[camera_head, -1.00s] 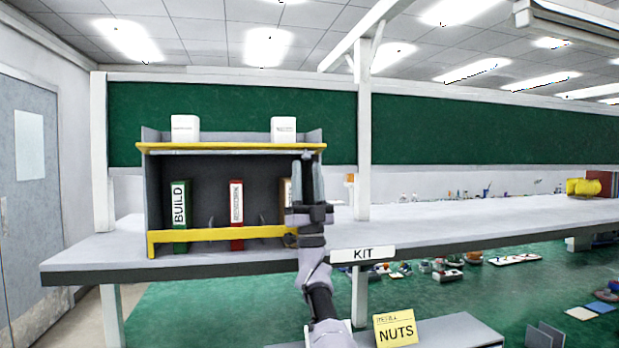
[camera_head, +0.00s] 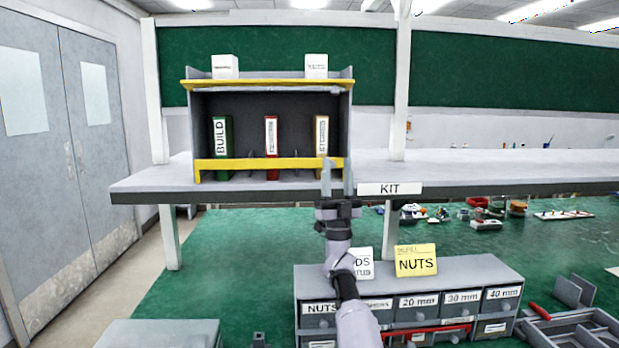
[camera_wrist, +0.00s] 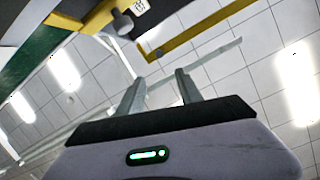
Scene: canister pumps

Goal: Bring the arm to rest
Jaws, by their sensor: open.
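My gripper (camera_head: 337,178) is open and empty. It points upward in the head view, in front of the right end of the shelf unit's yellow lower rail (camera_head: 270,163). Its two fingers also show in the wrist view (camera_wrist: 160,95), spread apart with nothing between them. There the view past the fingers is the ceiling, with the yellow-edged shelf at the top. My arm rises from below in the head view, in front of the drawer cabinet, and hides part of its front.
The shelf unit holds a green BUILD binder (camera_head: 222,150), a red binder (camera_head: 271,148) and a third binder (camera_head: 321,135). Two white boxes stand on top. Below are a drawer cabinet (camera_head: 480,270) with a yellow NUTS card (camera_head: 416,260) and a grey tray (camera_head: 580,330) at right.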

